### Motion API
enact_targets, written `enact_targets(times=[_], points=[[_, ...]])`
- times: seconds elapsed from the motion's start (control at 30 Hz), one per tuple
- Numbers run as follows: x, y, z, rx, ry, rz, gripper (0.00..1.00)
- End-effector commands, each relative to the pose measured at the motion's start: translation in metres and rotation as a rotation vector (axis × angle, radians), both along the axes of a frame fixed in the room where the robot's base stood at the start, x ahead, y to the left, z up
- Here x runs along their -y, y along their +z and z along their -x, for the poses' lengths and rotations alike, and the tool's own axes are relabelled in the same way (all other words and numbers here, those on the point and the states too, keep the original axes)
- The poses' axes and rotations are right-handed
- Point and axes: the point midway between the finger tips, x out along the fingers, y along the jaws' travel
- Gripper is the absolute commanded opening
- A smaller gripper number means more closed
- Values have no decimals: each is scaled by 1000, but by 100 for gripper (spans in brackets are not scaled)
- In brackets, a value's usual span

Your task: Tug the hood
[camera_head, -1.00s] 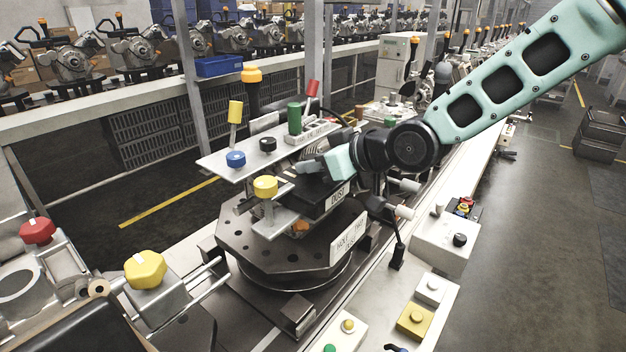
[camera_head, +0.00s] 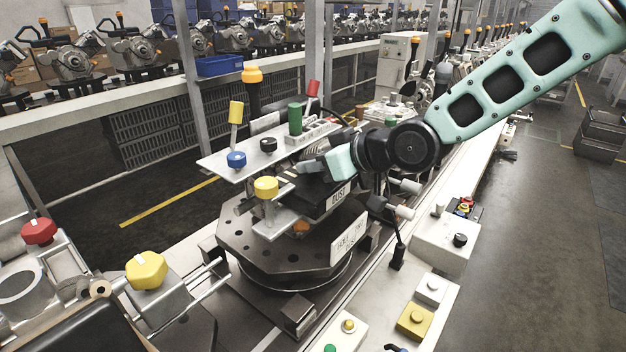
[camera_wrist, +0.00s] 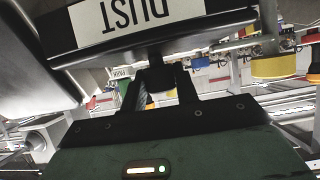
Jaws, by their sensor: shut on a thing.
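The hood (camera_head: 312,204) is a dark box-like cover with a white DUST label, above the octagonal turntable fixture (camera_head: 290,255). In the wrist view the hood (camera_wrist: 190,35) fills the top, its label upside down. My gripper (camera_head: 318,167) is at the hood's upper right side. In the wrist view the dark fingers of my gripper (camera_wrist: 160,78) reach up to a small dark part under the hood's edge and are shut on it. The exact contact is partly hidden by the fingers and the hood.
A grey plate with coloured knobs (camera_head: 218,168) stands just behind and left of the hood. A yellow knob (camera_head: 265,187) is in front of it. A control box (camera_head: 445,243) and button panels (camera_head: 415,318) lie to the right. The floor at far right is open.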

Motion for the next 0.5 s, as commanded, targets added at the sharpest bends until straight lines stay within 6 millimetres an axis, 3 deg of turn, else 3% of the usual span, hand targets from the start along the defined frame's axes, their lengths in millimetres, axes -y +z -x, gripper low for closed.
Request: enact_targets(times=[0.47,0.5], points=[[-1,3,-1,8,0,-5,0],[-1,2,-1,8,0,-5,41]])
